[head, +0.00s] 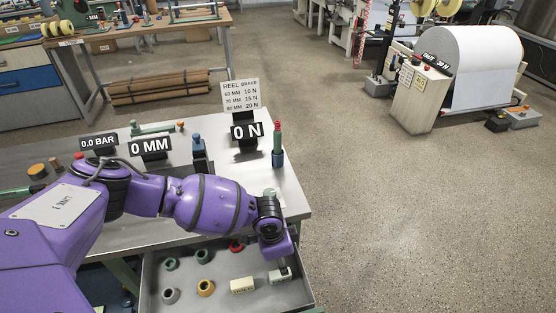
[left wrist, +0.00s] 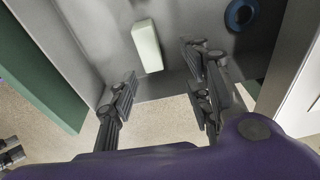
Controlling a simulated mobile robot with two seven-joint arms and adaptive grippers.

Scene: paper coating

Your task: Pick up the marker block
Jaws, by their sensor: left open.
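Two pale blocks lie in the open drawer in the head view: a cream one (head: 242,286) and a pale greenish one (head: 279,277). Their labels are too small to read, so I cannot tell for sure which is the marker block. My left gripper (head: 282,264) points down just above the greenish block and partly covers it. In the left wrist view, my left gripper (left wrist: 165,85) is open with nothing between its fingers. A pale greenish block (left wrist: 146,45) lies on the drawer floor ahead of the fingers, apart from them. My right gripper is not in view.
The grey drawer also holds ring-like pieces: yellow (head: 205,288), grey (head: 170,295), red (head: 236,246) and green ones. A blue ring (left wrist: 240,14) shows in the left wrist view. The drawer walls stand close to the gripper. Signs and fixtures stand on the metal table (head: 290,190) above.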

